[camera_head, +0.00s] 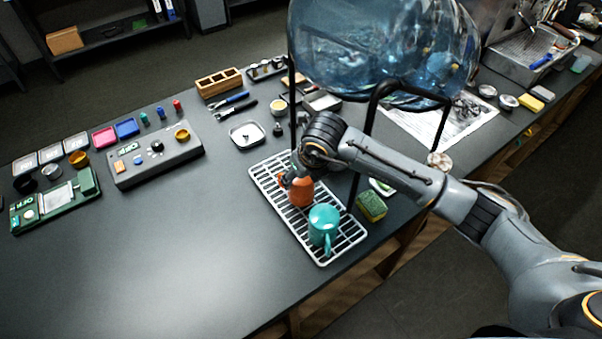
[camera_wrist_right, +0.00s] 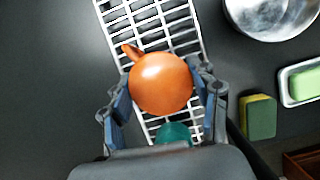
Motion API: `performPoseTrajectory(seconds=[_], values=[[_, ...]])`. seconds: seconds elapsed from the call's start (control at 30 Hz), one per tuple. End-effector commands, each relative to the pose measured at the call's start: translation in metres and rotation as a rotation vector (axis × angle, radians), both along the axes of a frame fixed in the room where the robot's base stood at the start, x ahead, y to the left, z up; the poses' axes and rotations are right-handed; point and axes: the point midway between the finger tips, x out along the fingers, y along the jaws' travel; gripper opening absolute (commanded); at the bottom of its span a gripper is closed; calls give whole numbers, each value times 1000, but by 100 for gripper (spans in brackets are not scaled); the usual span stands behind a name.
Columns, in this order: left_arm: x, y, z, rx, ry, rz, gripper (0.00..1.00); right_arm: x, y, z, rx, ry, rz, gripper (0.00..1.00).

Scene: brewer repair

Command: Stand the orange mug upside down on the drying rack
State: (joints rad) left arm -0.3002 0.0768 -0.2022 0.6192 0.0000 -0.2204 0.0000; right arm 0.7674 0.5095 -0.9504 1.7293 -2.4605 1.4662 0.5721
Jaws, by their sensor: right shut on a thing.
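The orange mug (camera_head: 301,193) is at the drying rack, its closed round base facing up in the right wrist view (camera_wrist_right: 161,83), so it is upside down. Its handle points to the upper left there. My right gripper (camera_head: 295,174) is shut on the mug, a finger on each side (camera_wrist_right: 163,92). I cannot tell whether the rim touches the slats. The white drying rack (camera_head: 270,187) lies on the dark counter and also shows in the wrist view (camera_wrist_right: 117,18). A teal mug (camera_head: 323,222) stands upside down on the rack's near end, close to the orange mug. My left gripper is not in view.
A green and yellow sponge (camera_head: 372,206) lies right of the rack. A large blue water bottle (camera_head: 385,45) on a black stand (camera_head: 368,125) rises behind my right arm. A grey control box (camera_head: 155,158) stands at left. The front left counter is clear.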

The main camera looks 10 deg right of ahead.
Motion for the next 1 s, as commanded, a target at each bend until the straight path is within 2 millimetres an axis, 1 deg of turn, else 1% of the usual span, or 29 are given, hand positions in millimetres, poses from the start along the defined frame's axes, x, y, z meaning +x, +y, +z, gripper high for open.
performPoseTrajectory(seconds=[0.17,0.2,0.27,0.3,0.33,0.63,0.7,0.77,1.0], values=[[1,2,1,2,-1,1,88,0,0,1,0,-1,0,29],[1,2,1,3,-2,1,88,0,0,1,0,-1,0,63],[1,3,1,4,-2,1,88,0,0,1,0,-1,0,75],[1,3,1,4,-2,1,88,0,0,1,0,-1,0,83],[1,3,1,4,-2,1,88,0,0,1,0,-1,0,87],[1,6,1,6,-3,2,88,0,0,0,0,1,0,87],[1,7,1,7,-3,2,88,-1,0,3,0,-1,1,87],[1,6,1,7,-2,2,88,-3,-1,9,0,-2,1,87],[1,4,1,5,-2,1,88,-17,-5,45,1,-4,3,87]])
